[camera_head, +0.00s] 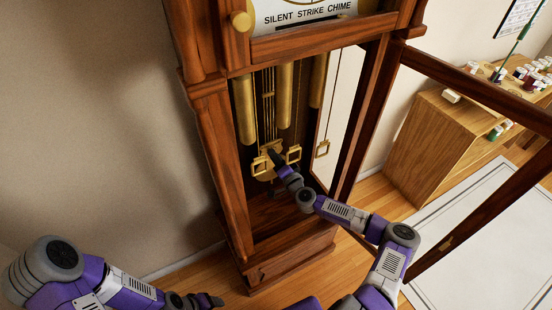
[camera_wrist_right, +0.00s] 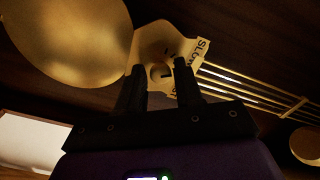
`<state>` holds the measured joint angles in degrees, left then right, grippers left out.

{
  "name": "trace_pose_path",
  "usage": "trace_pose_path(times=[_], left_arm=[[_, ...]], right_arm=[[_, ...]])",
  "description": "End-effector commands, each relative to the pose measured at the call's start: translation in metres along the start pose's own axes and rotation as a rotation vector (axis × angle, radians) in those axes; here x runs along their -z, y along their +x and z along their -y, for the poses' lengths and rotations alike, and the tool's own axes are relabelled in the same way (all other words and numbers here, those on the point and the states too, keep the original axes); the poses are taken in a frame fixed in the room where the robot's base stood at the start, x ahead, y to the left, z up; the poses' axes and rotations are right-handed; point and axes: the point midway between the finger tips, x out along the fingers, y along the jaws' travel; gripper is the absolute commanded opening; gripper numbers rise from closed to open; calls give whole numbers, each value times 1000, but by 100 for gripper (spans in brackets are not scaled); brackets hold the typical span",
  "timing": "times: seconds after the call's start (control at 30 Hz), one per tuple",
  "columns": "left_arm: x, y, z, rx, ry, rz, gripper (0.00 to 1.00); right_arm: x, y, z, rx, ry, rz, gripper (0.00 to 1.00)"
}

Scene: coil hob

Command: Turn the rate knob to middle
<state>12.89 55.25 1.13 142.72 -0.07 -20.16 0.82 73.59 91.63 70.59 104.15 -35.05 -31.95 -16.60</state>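In the right wrist view a small round rate knob (camera_wrist_right: 160,72) with a dark pointer mark sits on a pale brass plate (camera_wrist_right: 148,42). "SLOW" lettering shows at the plate's right edge. My right gripper (camera_wrist_right: 160,78) is open, with its two dark fingers on either side of the knob and visible gaps between. In the head view my right gripper (camera_head: 276,160) reaches into the tall wooden clock case (camera_head: 216,150) at the pendulum, and the knob is hidden. My left gripper (camera_head: 212,301) is low at the bottom, outside the case; its fingers are too small to judge.
A large brass disc (camera_wrist_right: 70,40) lies beside the plate, with brass rods (camera_wrist_right: 250,88) on the other side. Brass cylinders (camera_head: 285,95) hang in the case. The clock's open door frame (camera_head: 470,85) extends right of my right arm. A wooden cabinet (camera_head: 435,140) stands beyond.

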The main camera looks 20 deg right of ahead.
Motion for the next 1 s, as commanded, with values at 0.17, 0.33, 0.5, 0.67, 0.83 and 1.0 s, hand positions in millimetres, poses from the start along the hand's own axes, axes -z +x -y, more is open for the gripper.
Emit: trace_pose_path(times=[0.17, 0.33, 0.5, 0.67, 0.83, 1.0], left_arm=[[0, 0, 0, 0, 0, 0, 66], [0, 0, 0, 0, 0, 0, 66], [0, 0, 0, 0, 0, 0, 66], [0, 1, 0, 0, 0, 0, 66], [0, 5, 2, 0, 0, 0, 66], [1, 12, 4, 0, 0, 0, 66]], right_arm=[[0, 2, 1, 1, 0, 1, 35], [0, 2, 1, 1, 0, 0, 25], [0, 2, 1, 1, 0, 0, 0], [0, 2, 0, 1, 6, 0, 0], [0, 2, 0, 2, 48, -1, 0], [0, 2, -1, 3, 144, -2, 0]])
